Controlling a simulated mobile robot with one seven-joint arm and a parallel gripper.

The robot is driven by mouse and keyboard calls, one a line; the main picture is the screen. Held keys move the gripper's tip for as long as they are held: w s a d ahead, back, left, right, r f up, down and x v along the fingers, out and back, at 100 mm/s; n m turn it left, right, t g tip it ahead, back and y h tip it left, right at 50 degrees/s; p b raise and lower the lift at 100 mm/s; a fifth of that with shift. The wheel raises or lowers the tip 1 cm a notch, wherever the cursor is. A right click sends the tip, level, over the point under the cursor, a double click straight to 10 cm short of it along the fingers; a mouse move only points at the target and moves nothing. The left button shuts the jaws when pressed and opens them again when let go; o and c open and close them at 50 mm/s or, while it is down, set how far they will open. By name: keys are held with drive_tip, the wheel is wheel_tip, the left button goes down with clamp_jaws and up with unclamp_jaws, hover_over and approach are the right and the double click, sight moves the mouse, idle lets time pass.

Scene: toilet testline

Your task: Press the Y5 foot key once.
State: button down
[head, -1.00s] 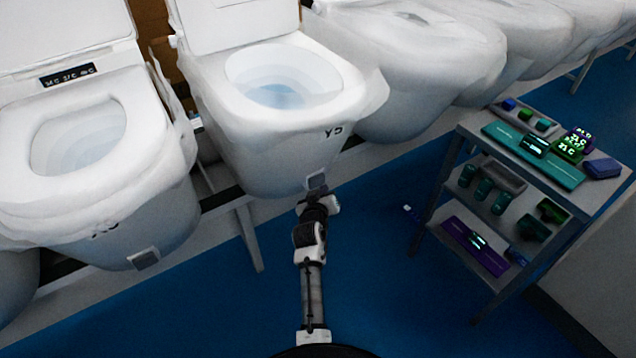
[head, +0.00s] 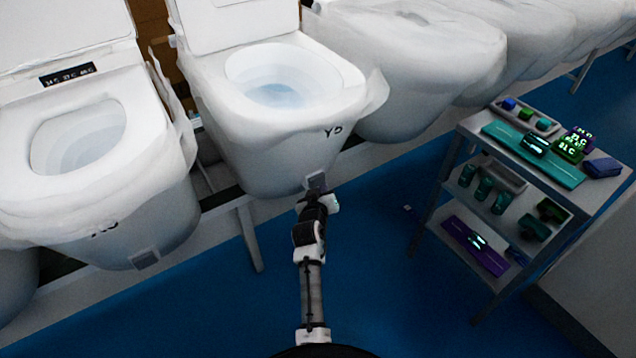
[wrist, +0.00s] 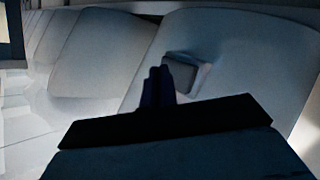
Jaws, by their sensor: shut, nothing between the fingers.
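The toilet marked with what looks like Y5 (head: 270,130) stands left of centre in the head view, its lid raised and its bowl open. Its foot key (head: 317,182) is a small grey square low on the front. My gripper (head: 318,194) is right at that key, and the arm covers its lower edge. In the wrist view the key (wrist: 186,72) is a grey raised square on the pale toilet front. My shut, empty fingers (wrist: 160,84) point at it and overlap its left part. I cannot tell whether they touch it.
Another open toilet (head: 100,150) with its own grey key (head: 145,259) stands to the left. More wrapped toilets (head: 410,70) line up to the right. A shelved cart (head: 530,170) with small devices stands at the right.

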drive_tip(key=shift+w+a, duration=0.2)
drive_tip(key=shift+w, duration=0.05)
drive_tip(key=shift+w+a+b, duration=0.25)
drive_tip(key=shift+w+b, duration=0.1)
drive_tip(key=shift+b, duration=0.1)
idle(0.6)
drive_tip(key=shift+s+d+p, duration=0.5)
drive_tip(key=shift+s, duration=0.2)
drive_tip(key=s+d+p, duration=0.1)
drive_tip(key=s, duration=0.1)
drive_tip(key=s+d+p, duration=0.2)
idle(0.6)
idle(0.7)
